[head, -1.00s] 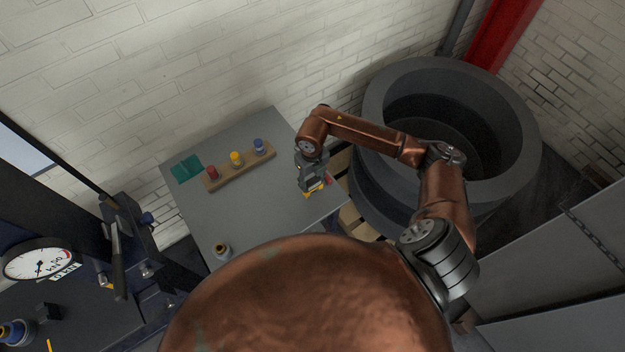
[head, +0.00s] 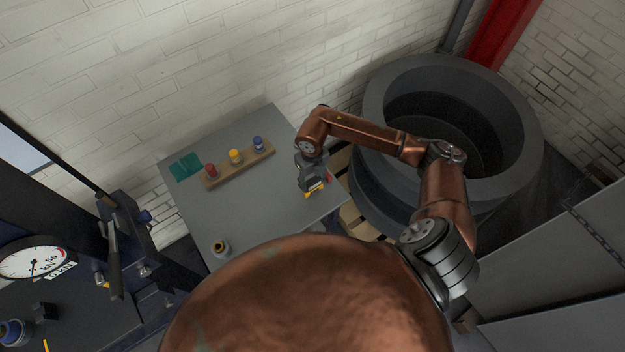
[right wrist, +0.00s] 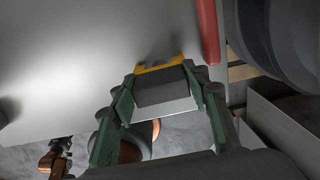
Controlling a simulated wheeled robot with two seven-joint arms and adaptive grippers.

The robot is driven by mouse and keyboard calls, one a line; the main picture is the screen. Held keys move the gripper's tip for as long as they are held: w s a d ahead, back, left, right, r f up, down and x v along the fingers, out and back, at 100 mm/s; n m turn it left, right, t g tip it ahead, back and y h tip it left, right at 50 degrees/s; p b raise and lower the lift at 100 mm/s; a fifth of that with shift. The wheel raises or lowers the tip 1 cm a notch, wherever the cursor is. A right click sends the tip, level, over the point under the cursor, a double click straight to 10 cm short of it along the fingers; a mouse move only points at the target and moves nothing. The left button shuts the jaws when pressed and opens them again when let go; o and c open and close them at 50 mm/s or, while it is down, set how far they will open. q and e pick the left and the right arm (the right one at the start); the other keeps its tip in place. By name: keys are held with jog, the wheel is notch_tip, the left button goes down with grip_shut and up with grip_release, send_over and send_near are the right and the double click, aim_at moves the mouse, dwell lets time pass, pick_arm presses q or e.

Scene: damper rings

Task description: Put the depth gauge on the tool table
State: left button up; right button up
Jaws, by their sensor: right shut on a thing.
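My right gripper (head: 312,187) is over the right part of the grey tool table (head: 245,208), near its right edge. In the right wrist view its green fingers (right wrist: 163,92) are shut on both sides of the depth gauge, a dark grey block (right wrist: 165,84) with a yellow part (right wrist: 160,67) at its far end. In the head view the gripper hides most of the gauge, and its yellow part (head: 315,191) shows below the fingers. I cannot tell whether the gauge touches the table.
A red bar (right wrist: 207,32) lies close beside the gauge. A wooden rack (head: 240,164) with red, yellow and blue pieces, a teal sheet (head: 186,167) and a small dark ring-topped piece (head: 220,248) are on the table. Large dark rings (head: 375,185) stand right of it.

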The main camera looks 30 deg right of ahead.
jog(key=shift+f, duration=0.15)
jog(key=o, duration=1.5)
notch_tip(320, 180, up, 12)
jog(key=shift+c, duration=0.3)
grip_shut()
dwell(1.3)
